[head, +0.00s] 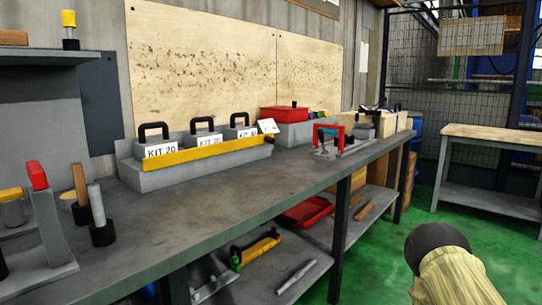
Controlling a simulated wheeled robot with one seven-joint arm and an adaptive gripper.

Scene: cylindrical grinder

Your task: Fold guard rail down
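A yellow rail (205,152) runs along the front of a grey rack (210,172) on the long workbench. It looks raised, standing in front of the lower part of several grey kit blocks with black handles. The labels on the blocks, such as "KIT 20" (160,150), show above the rail. A small dark knob (269,139) is at the rail's right end. My gripper is not in view.
The grey workbench (185,215) has bare top in front of the rack. Dark posts and short cylinders (100,215) stand at its near left. A red bin (284,114) and a red-handled clamp fixture (328,138) stand right of the rack. Green floor (375,235) is open at right.

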